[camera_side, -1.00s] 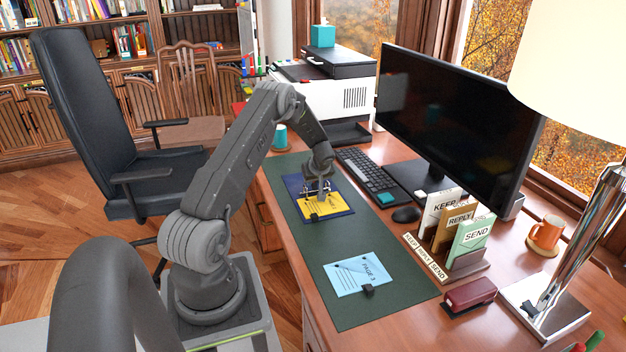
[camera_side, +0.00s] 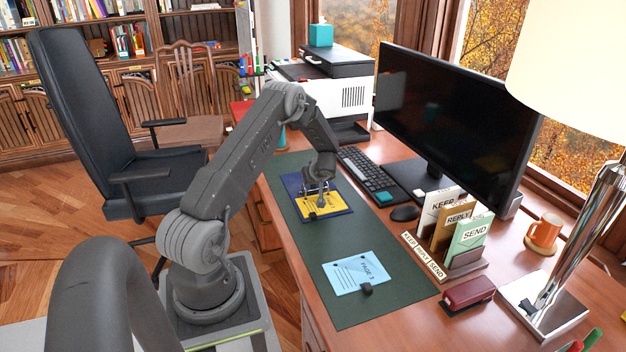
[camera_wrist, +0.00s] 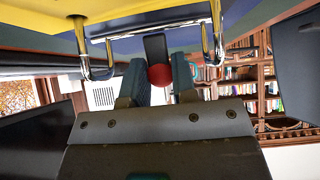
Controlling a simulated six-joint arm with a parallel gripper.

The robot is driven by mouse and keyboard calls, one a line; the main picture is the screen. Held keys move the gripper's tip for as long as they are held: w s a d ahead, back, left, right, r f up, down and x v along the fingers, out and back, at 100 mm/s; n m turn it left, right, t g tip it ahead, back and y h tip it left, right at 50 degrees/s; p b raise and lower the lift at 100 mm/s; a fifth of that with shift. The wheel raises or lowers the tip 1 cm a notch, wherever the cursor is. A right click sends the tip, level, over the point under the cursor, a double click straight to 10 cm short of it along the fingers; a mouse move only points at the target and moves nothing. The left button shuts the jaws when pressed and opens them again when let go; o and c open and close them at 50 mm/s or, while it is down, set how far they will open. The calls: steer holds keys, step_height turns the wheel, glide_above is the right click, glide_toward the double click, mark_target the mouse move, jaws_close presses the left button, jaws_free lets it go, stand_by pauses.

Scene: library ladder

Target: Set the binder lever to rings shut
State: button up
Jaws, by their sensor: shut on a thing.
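The blue binder (camera_side: 345,209) lies open-faced on the dark green desk mat, with a yellow page (camera_side: 329,208) on it. In the wrist view, the binder's yellow page (camera_wrist: 30,12) and two metal rings (camera_wrist: 88,68) (camera_wrist: 211,55) show. I cannot tell for certain whether the rings meet. Between the rings is a dark lever (camera_wrist: 155,47) with a round red knob (camera_wrist: 160,75). My gripper (camera_wrist: 158,78) has its two pads on either side of the knob, shut on it. In the side view my gripper (camera_side: 318,184) is low over the binder and hides the lever.
A blue card marked PAGE 3 (camera_side: 357,276) lies nearer on the mat (camera_side: 395,304). The keyboard (camera_side: 366,173), mouse (camera_side: 405,213) and monitor (camera_side: 450,125) stand right of the binder. A card sorter (camera_side: 465,262) and maroon stapler (camera_side: 469,293) are further right.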

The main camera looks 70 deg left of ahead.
steer(key=o, duration=0.6)
steer(key=shift+o, duration=0.2)
steer(key=v, duration=1.3)
steer(key=shift+d+r, duration=0.25)
steer(key=shift+r, duration=0.05)
